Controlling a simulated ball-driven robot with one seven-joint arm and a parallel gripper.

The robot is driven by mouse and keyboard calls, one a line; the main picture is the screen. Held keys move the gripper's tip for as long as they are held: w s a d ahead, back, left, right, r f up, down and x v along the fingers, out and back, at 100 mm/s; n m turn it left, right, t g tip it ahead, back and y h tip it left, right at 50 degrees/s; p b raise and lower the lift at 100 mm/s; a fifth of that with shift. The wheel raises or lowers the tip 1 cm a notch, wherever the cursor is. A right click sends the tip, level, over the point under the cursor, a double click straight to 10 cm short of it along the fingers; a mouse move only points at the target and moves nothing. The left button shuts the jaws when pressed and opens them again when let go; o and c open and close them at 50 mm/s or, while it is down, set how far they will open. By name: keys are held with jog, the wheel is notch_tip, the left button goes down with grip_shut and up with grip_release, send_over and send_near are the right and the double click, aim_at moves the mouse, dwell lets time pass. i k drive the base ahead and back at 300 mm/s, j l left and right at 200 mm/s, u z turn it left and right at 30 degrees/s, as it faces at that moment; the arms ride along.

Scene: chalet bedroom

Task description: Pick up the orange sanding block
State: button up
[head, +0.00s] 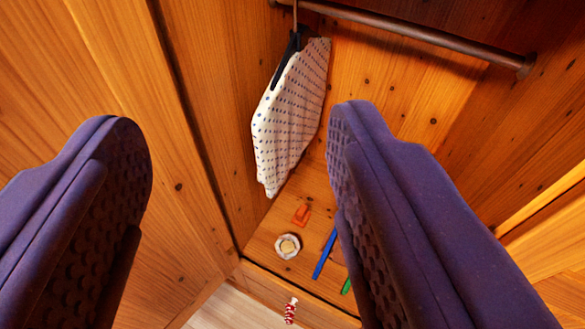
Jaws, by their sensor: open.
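The orange sanding block (301,215) is small in the head view and lies on the wooden floor of a wardrobe compartment (262,240), below a hanging cloth. My gripper (240,160) is open, with its two purple padded fingers wide apart in the foreground. The block shows in the gap between the fingers, nearer the right finger, and lies well beyond them. Nothing is between the fingers.
A round pale object (287,246) lies just below the block. A blue stick (325,254) and a green item (346,287) lie to the right, partly hidden by the right finger. A patterned cloth (290,115) hangs from a rail (420,33). A red-and-white item (290,310) shows near the bottom.

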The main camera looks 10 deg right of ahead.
aim_at(302, 217)
jog(key=j+z, duration=1.05)
